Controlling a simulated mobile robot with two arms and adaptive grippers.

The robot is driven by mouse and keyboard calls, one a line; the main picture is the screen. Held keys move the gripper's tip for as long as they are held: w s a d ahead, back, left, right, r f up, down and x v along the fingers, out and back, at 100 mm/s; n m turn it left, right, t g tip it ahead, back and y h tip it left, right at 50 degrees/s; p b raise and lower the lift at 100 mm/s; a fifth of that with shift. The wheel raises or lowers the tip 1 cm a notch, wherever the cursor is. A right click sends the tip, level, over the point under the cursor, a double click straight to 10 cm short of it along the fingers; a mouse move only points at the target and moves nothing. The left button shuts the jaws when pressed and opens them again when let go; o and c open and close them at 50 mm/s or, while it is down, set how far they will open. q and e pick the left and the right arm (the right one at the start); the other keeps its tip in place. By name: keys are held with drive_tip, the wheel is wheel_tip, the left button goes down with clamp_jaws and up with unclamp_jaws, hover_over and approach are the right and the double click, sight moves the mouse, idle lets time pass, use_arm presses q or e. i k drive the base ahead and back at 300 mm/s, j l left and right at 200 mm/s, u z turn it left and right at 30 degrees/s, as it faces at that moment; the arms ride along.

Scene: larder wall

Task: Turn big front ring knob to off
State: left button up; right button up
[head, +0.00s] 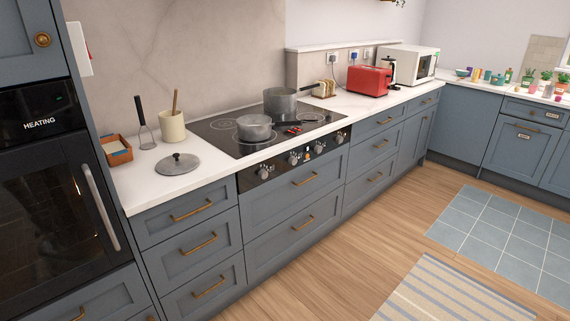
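The black hob (222,139) is set in the worktop, with a control panel (279,167) on its front face. A row of several silver knobs runs along the panel: the leftmost knob (263,173), then another knob (293,160), with more to the right. I cannot tell which one is the big front ring knob or read its setting. Neither of my grippers is in view.
A small red item (292,130) lies by the pan handle. A loose lid (177,163) and a utensil crock (172,127) are left of the hob. A red toaster (368,81) stands to the right. The wooden floor (330,247) before the drawers is clear.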

sight(292, 160)
drive_tip(key=i+l+u, duration=0.2)
drive_tip(key=u, duration=0.25)
drive_tip(key=i+l+u, duration=0.15)
drive_tip(key=l+u, duration=0.3)
drive_tip(key=i+l+u, duration=0.15)
drive_tip(key=l, duration=0.4)
drive_tip(key=i+l+u, duration=0.15)
drive_tip(key=l, duration=0.45)
drive_tip(key=i+l+u, duration=0.1)
drive_tip(key=l, duration=0.5)
drive_tip(key=i+l+u, duration=0.15)
drive_tip(key=l, duration=0.45)
drive_tip(key=k, duration=0.05)
